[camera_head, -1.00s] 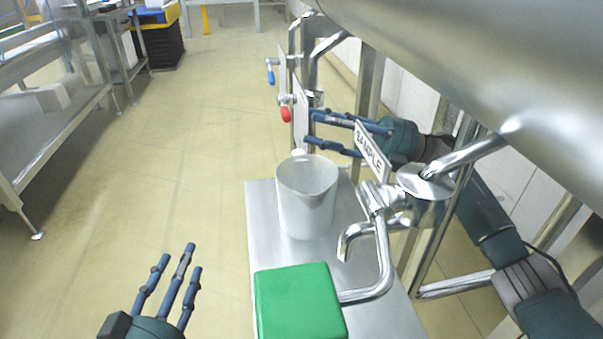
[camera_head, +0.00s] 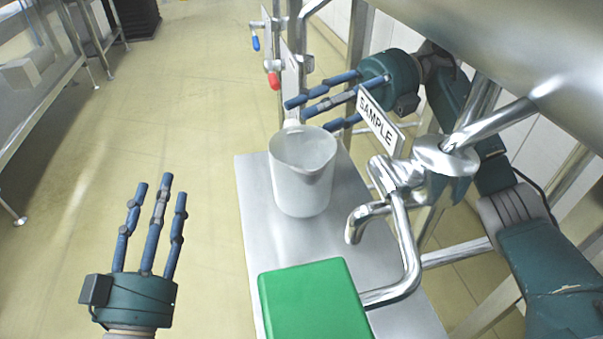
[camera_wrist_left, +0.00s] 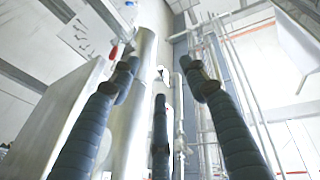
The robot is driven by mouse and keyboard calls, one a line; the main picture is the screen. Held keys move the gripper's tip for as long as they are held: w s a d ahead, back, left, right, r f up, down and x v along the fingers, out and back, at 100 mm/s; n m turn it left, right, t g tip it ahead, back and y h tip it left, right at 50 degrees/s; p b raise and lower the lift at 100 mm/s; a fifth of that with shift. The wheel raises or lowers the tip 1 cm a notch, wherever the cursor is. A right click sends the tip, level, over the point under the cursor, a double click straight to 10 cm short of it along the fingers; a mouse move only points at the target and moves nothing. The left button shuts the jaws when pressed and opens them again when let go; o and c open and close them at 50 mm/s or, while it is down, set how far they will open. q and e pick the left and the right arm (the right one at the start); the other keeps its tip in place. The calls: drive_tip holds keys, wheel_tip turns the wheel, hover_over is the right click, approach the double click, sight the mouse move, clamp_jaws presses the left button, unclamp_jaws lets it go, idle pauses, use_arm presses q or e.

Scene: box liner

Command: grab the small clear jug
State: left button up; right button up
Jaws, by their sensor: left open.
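The small clear jug (camera_head: 301,188), whitish and see-through, stands upright on a steel shelf (camera_head: 258,215) in the head view, with its mouth up. My right gripper (camera_head: 299,108) is open and empty; its fingers reach left just behind and above the jug's far rim. I cannot tell whether they touch it. My left gripper (camera_head: 157,192) is open and empty over the floor, left of the jug and apart from it. Its spread fingers (camera_wrist_left: 160,100) show in the left wrist view, where I cannot make out the jug.
A steel sample tap (camera_head: 368,215) with a "SAMPLE" sign (camera_head: 379,122) stands right of the jug. A green block (camera_head: 312,300) is at the shelf's near end. Red (camera_head: 274,80) and blue valve handles are behind. The floor (camera_head: 110,150) at left is clear.

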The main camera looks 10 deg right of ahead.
drive_tip(key=shift+x, duration=1.1)
use_arm(q)
drive_tip(key=r, duration=0.1)
drive_tip(key=s+r+t, duration=0.1)
drive_tip(key=r, duration=0.1)
drive_tip(key=shift+h, duration=0.4)
use_arm(e)
drive_tip(key=shift+c, duration=0.5)
clamp_jaws()
